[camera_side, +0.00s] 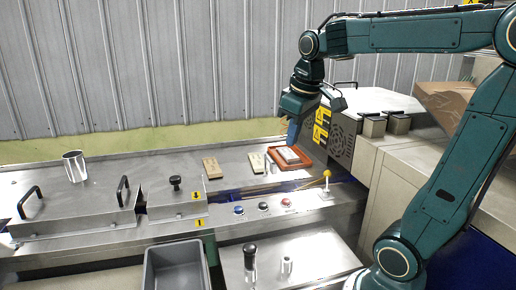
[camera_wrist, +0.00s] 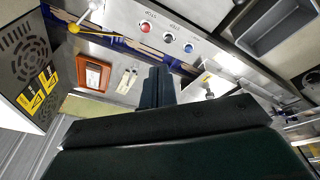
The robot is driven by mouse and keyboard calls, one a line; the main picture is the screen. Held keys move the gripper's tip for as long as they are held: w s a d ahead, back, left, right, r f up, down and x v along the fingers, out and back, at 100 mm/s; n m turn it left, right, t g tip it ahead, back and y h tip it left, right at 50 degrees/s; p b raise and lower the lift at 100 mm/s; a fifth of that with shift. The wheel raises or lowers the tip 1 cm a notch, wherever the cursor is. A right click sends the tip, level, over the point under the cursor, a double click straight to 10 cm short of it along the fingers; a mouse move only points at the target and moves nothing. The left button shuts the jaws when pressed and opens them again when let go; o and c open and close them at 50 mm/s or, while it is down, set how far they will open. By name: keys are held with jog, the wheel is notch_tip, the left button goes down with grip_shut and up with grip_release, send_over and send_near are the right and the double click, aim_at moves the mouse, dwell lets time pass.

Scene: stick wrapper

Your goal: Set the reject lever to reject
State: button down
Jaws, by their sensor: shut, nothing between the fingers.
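The lever with a yellow ball knob (camera_side: 327,174) stands on a small white base at the right end of the front panel. It leans slightly in the side view, and its knob (camera_wrist: 73,28) shows at upper left in the wrist view. No label telling its setting is readable. My gripper (camera_side: 292,140) points down above the back of the machine deck, behind the lever and apart from it. Its fingers (camera_wrist: 157,85) are together at the middle of the wrist view, with nothing between them.
Blue, dark-centred and red buttons (camera_side: 286,202) line the panel left of the lever. A vented housing (camera_side: 343,140) stands to the right. A grey bin (camera_side: 175,270) is in front.

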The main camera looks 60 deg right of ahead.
jog(key=s+a+f+n+t+y, duration=0.1)
jog(key=s+a+f+t, duration=0.2)
jog(key=s+a, duration=0.6)
jog(key=shift+a+f, duration=0.95)
jog(key=shift+a, duration=0.15)
jog(key=c, duration=2)
grip_release()
jog(key=shift+w, duration=0.1)
jog(key=o, duration=0.7)
jog(key=shift+w+d+r, duration=0.1)
jog(key=shift+w+d, duration=0.05)
jog(key=shift+d, duration=0.05)
jog(key=shift+o, duration=0.5)
jog(key=shift+w+d+r, duration=0.15)
jog(key=shift+w+d, duration=0.1)
jog(key=shift+d, duration=0.05)
jog(key=w+d+r+m+g+h, duration=0.1)
jog(key=w+d+m+g, duration=0.15)
jog(key=d, duration=0.45)
jog(key=w+d+r+m+g+h, duration=0.1)
jog(key=w+d+m, duration=0.25)
jog(key=d, duration=0.35)
jog(key=d+f+m+g+y, duration=0.1)
jog(key=d+f+m+g, duration=0.2)
jog(key=d, duration=1.4)
jog(key=shift+m, duration=0.3)
jog(key=shift+s+f+g, duration=0.1)
jog(key=shift+f+g, duration=0.15)
